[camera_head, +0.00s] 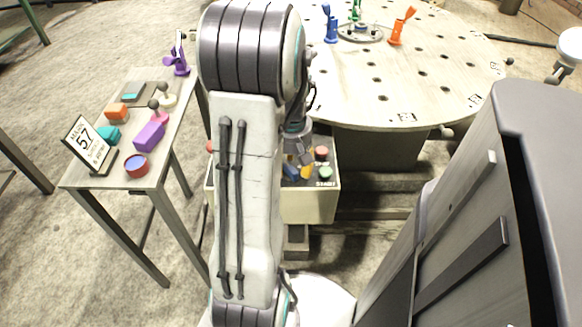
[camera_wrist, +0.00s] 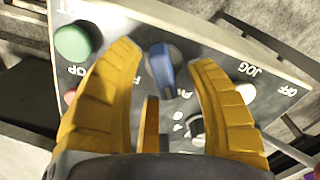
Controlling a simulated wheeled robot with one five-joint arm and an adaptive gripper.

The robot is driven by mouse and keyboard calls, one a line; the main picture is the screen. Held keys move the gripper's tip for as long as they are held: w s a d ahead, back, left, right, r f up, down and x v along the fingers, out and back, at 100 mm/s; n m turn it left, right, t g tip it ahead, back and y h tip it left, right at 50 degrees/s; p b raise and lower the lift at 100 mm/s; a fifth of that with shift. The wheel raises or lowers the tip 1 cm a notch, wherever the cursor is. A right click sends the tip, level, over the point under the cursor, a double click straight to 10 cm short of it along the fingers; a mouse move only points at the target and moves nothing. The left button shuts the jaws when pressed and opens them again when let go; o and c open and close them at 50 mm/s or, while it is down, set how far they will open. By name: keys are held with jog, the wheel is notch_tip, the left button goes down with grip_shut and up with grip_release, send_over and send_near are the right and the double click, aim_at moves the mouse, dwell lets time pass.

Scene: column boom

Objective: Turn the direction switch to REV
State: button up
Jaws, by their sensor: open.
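The control panel (camera_wrist: 115,20) fills much of the wrist view. A blue switch handle (camera_wrist: 163,68) stands on it between the two yellow fingers of my gripper (camera_wrist: 163,58). The fingers are open, one on each side of the handle, with visible gaps. Partly hidden letters beside it seem to start with F on the left and R on the right. Which label the handle points to I cannot tell. In the head view, my gripper (camera_head: 300,165) is over the panel box (camera_head: 310,207), partly hidden by my arm.
A green button (camera_wrist: 72,40), a red button (camera_wrist: 70,96), a white-marked black knob (camera_wrist: 197,128) and a pale round part (camera_wrist: 246,93) are close to the fingers. A side table (camera_head: 140,180) with blocks stands left. A round perforated table (camera_head: 400,90) stands behind.

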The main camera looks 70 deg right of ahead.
dwell(0.3)
grip_shut()
dwell(0.4)
